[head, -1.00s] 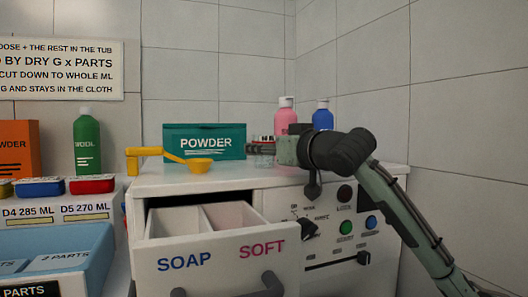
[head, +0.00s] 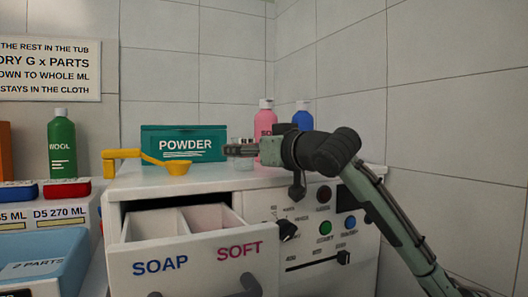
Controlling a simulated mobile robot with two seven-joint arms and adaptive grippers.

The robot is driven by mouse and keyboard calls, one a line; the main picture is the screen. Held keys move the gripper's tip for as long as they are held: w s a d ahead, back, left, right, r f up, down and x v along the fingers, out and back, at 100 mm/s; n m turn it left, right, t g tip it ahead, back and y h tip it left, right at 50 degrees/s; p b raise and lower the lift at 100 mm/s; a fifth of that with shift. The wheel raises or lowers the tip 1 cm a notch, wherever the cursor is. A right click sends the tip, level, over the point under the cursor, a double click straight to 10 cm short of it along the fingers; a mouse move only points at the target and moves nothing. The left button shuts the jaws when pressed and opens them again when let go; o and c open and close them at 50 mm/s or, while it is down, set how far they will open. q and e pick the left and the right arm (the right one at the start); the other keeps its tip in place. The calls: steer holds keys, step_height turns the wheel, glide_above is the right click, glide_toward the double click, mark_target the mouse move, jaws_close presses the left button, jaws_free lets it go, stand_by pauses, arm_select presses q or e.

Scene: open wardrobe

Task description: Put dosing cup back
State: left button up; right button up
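My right gripper (head: 236,150) reaches in from the right above the machine top and points left, in front of the pink bottle. A small clear, cup-like thing (head: 243,142) shows at its fingers; it may be the dosing cup. Whether the fingers are closed on it or it stands behind them cannot be told. A yellow scoop (head: 177,168) with a long handle lies on the machine top (head: 215,178), left of the gripper. My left gripper is not in view.
The drawer (head: 195,255) marked SOAP and SOFT is pulled out, with two compartments. A teal POWDER box (head: 183,143), a pink bottle (head: 266,133) and a blue bottle (head: 302,115) stand at the back. A green bottle (head: 62,145) and blue tub (head: 45,265) are at left.

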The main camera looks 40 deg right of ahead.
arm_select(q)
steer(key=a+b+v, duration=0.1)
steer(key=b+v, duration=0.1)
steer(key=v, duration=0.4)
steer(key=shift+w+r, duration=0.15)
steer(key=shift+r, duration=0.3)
arm_select(e)
steer(key=s, duration=1)
steer(key=shift+s+a+r, duration=0.2)
steer(key=shift+s+r, duration=0.05)
steer(key=shift+s, duration=0.1)
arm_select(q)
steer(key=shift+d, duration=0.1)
